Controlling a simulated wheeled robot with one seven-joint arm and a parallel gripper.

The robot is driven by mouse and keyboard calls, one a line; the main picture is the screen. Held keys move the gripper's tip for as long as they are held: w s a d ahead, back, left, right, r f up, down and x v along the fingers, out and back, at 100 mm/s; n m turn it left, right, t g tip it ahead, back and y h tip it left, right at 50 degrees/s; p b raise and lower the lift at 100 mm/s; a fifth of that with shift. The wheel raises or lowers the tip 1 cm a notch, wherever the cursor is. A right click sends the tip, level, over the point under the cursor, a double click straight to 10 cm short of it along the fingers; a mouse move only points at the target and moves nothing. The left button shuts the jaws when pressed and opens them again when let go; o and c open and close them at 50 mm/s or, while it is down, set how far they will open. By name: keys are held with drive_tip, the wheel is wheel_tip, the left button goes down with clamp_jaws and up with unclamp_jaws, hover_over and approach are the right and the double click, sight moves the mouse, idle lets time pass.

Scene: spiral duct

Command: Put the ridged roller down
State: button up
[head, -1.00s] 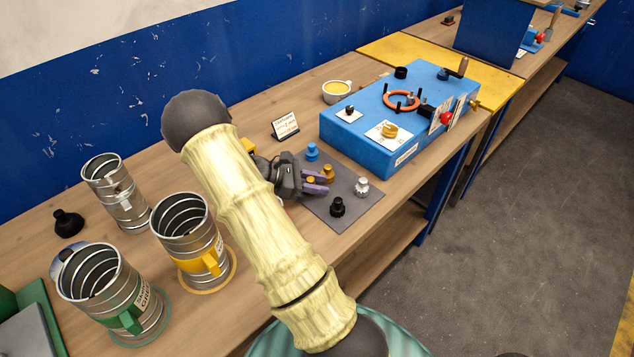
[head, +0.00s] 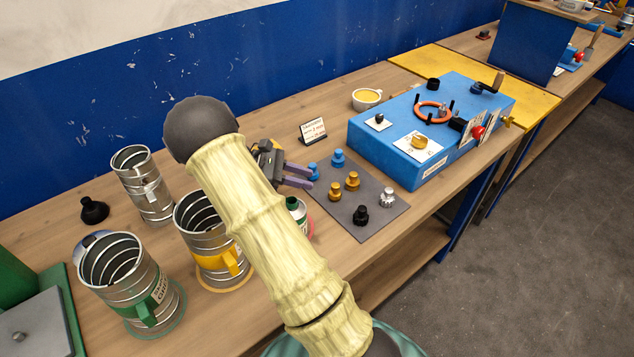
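Several small rollers stand on the grey mat (head: 327,205): a front gold one (head: 335,190), a rear gold one (head: 351,181), a blue one (head: 338,158), a second blue one (head: 313,172), a black one (head: 360,215) and a silver one (head: 387,197). Ridges are too small to see, so I cannot tell which is the ridged roller. My gripper (head: 302,176) is at the mat's left edge with its purple fingers apart. No roller shows between them. The second blue roller is just beyond the fingertips; whether they touch is unclear.
A blue machine box (head: 395,155) stands right of the mat. A small sign (head: 312,131) and a cup (head: 367,98) stand behind. Metal duct cylinders with yellow (head: 205,240) and green (head: 120,270) handles stand left.

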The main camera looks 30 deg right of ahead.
drive_tip(key=shift+w+a+r, duration=0.1)
drive_tip(key=shift+w+a, duration=0.1)
drive_tip(key=shift+a, duration=0.25)
drive_tip(key=shift+s, duration=0.1)
drive_tip(key=shift+d+r, duration=0.1)
